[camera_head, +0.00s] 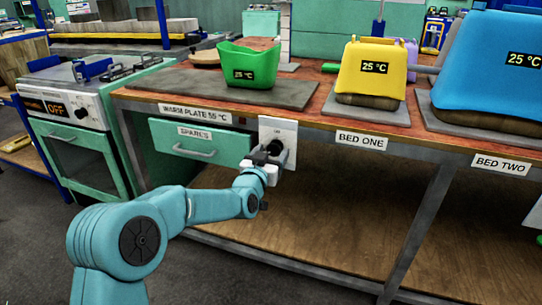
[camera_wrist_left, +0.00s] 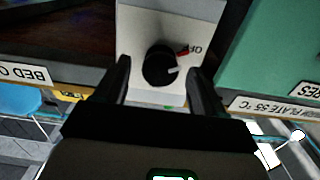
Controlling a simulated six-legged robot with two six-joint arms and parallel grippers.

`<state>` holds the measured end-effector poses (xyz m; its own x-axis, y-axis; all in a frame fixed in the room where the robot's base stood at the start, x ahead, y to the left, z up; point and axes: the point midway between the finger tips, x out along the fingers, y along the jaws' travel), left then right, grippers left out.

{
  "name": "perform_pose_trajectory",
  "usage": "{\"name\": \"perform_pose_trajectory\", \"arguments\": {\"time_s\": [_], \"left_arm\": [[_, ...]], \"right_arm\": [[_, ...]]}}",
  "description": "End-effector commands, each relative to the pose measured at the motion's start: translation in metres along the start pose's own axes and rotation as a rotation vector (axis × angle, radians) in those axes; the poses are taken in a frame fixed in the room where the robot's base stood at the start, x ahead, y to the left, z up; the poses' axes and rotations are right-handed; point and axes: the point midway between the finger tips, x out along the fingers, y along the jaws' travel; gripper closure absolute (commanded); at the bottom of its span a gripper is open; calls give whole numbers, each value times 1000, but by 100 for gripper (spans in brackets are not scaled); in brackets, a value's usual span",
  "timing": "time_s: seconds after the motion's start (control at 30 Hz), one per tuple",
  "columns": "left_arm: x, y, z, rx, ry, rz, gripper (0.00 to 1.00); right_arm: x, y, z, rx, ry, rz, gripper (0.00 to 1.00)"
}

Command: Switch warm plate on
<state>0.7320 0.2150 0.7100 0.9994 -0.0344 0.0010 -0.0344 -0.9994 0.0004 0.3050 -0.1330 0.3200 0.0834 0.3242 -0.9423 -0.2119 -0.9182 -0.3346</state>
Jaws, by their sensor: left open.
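The warm plate (camera_head: 180,88) is a dark grey slab on the bench, above a label reading WARM PLATE 55 °C (camera_head: 195,113). A white switch panel (camera_head: 290,130) with a black round knob (camera_head: 276,147) is on the bench front, right of the SPARES drawer. In the left wrist view the knob (camera_wrist_left: 158,68) has a white pointer line and stands near a red mark and partly visible OFF lettering (camera_wrist_left: 195,50). My left gripper (camera_head: 268,157) is open at the panel, its fingers (camera_wrist_left: 162,75) on either side of the knob, with no clear contact visible.
A green bin (camera_head: 250,68) reading 25 °C stands on the plate's right part. A yellow press cover (camera_head: 372,72) and a blue one (camera_head: 490,70) stand to the right. The SPARES drawer (camera_head: 200,142) is closed. An oven (camera_head: 88,120) showing OFF stands left.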

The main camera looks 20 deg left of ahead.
Motion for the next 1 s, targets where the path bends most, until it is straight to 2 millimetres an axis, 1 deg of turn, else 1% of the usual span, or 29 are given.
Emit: {"name": "perform_pose_trajectory", "arguments": {"time_s": [0.2,0.23,0.27,0.3,0.37,0.4,0.73,0.87,1.0], "left_arm": [[0,0,0,0,-1,0,30],[0,0,0,0,-1,0,37],[0,0,0,0,-1,0,47],[0,0,0,0,-1,0,60],[0,0,0,0,-1,0,79],[0,0,0,0,-1,0,86],[0,0,1,38,-1,0,86],[0,0,1,100,-1,0,86],[0,0,1,203,-2,1,86]], "right_arm": [[0,0,0,0,1,0,57],[0,0,0,0,1,0,57],[0,0,0,0,1,0,57],[0,0,0,0,1,0,57],[0,0,0,0,1,0,57],[0,0,0,0,1,0,57],[1,0,-1,-1,2,0,57],[3,1,-2,-1,5,0,57],[5,2,-3,-2,10,-1,57]]}}
